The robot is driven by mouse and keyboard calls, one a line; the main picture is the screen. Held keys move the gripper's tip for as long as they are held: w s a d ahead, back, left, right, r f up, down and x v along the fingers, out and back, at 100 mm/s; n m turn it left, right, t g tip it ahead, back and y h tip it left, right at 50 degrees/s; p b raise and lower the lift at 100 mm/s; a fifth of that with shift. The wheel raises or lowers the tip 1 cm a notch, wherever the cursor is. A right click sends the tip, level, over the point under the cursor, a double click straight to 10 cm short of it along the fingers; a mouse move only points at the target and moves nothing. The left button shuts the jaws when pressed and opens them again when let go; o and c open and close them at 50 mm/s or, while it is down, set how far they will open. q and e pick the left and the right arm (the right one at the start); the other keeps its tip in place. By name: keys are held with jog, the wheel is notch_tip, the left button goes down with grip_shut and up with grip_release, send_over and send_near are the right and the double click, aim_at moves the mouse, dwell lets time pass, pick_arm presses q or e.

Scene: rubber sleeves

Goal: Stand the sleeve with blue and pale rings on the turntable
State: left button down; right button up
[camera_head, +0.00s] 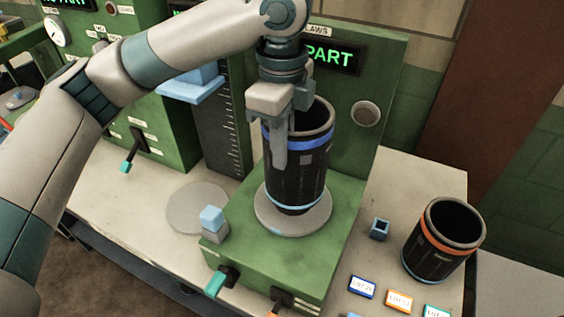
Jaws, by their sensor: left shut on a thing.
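The black sleeve (313,172) has a blue ring near its top and a pale blue ring near its foot. It is upright over the grey turntable disc (266,217) on the green machine. Its foot looks level with the disc, but I cannot tell whether it touches. My left gripper (284,142) comes from above and is shut on the sleeve's near left wall; one finger shows outside, the other is mostly hidden. A second black sleeve (436,258), with an orange ring, stands on the bench at right. My right gripper is not in view.
The green machine (352,190) has a tall back panel with a lit display and front levers. A small blue block (212,217) sits at its left corner. A small dark blue open cube (380,228) and several labelled tags (362,287) lie on the pale bench (420,185).

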pick_arm(q)
jog(key=shift+f+p, duration=0.85)
jog(key=shift+f, duration=1.05)
jog(key=shift+f, duration=0.1)
jog(key=c, duration=1.9)
grip_release()
jog(key=shift+f, duration=0.1)
jog(key=shift+s, duration=0.1)
